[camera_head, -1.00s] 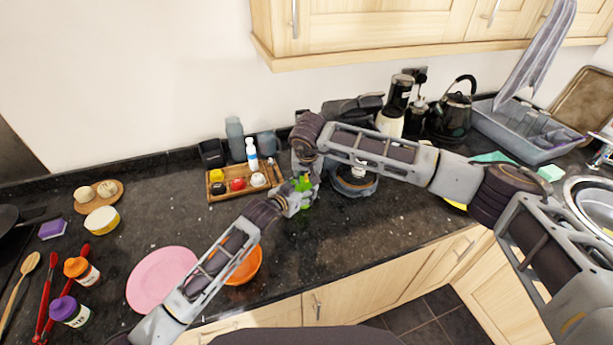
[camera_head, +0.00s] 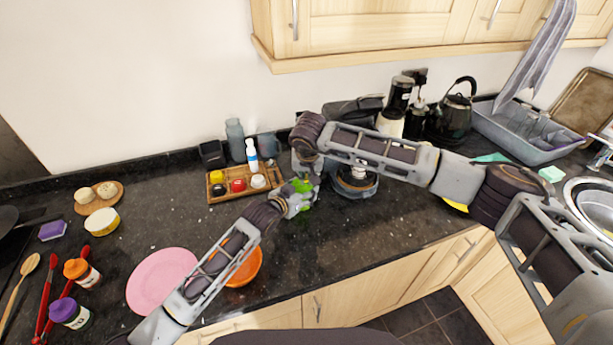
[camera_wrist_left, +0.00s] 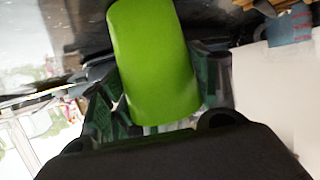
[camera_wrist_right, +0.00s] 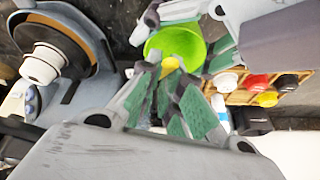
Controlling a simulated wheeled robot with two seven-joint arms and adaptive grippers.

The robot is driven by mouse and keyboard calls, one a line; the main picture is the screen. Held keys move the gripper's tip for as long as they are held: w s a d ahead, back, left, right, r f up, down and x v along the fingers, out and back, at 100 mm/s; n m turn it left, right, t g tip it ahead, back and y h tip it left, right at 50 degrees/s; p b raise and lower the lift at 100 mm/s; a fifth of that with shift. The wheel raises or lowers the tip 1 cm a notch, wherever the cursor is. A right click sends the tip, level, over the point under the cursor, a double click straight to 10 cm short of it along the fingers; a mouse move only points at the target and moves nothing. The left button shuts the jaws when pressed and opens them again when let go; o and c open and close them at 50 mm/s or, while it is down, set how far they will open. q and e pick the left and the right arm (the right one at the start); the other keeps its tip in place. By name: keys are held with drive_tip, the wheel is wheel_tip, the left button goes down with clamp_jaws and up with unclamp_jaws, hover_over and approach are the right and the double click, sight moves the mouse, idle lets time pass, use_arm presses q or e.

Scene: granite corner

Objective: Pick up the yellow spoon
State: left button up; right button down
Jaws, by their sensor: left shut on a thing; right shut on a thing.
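A bright green cup (camera_wrist_right: 178,40) is held in my left gripper (camera_head: 302,194); it fills the middle of the left wrist view (camera_wrist_left: 152,60). My right gripper (camera_wrist_right: 168,78) reaches down to the cup's mouth from above. A small yellow piece (camera_wrist_right: 170,65), seemingly part of the yellow spoon, shows between its fingertips at the cup's opening. The right gripper is shut on it. Most of the spoon is hidden by the fingers and cup. In the head view the cup (camera_head: 303,186) is partly covered by both grippers.
A wooden tray (camera_head: 214,195) with condiments stands left of the grippers, and a dark round-based appliance (camera_head: 355,185) stands close right. A pink plate (camera_head: 160,280) and an orange bowl (camera_head: 247,268) lie near the left arm. The counter front centre is clear.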

wheel_tip(320, 180, up, 10)
drive_tip(key=shift+f, duration=0.15)
idle(0.4)
idle(0.6)
wheel_tip(320, 180, up, 9)
drive_tip(key=s+m+y, duration=0.1)
drive_tip(key=m+y, duration=0.3)
drive_tip(key=m, duration=2.1)
drive_tip(key=shift+a+g+y, duration=0.2)
drive_tip(key=shift+g+y, duration=0.1)
